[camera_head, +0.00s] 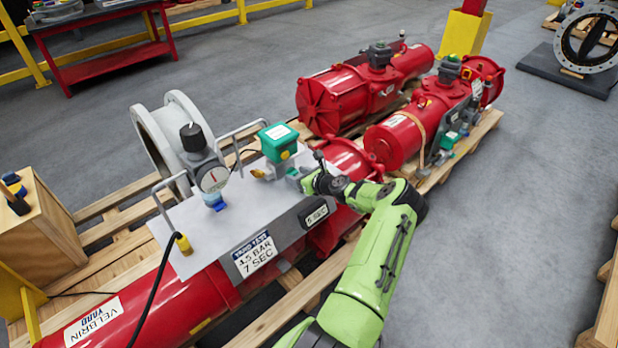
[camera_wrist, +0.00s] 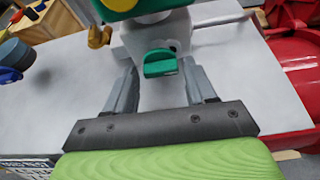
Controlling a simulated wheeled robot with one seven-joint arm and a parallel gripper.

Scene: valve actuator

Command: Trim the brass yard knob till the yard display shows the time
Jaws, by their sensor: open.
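A grey plate (camera_head: 240,205) on the red actuator carries the fittings. A small brass fitting (camera_head: 262,173) is by the green-topped box (camera_head: 278,140); it also shows in the wrist view (camera_wrist: 99,37), left of my fingers. I cannot tell whether it is the yard knob. My gripper (camera_head: 305,182) is over the plate's right end. In the wrist view its open fingers (camera_wrist: 158,72) are either side of a green knob (camera_wrist: 160,64) on a grey body; contact is unclear. The small display (camera_head: 316,215) is on the front edge; its digits are too small to read surely.
A card (camera_head: 254,254) reads 15 BAR, 7 SEC. A dial gauge (camera_head: 213,178) with a black knob and a blue fitting stands left on the plate, between metal handles (camera_head: 168,190). More red actuators (camera_head: 340,100) lie behind. Open floor (camera_head: 500,230) is right.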

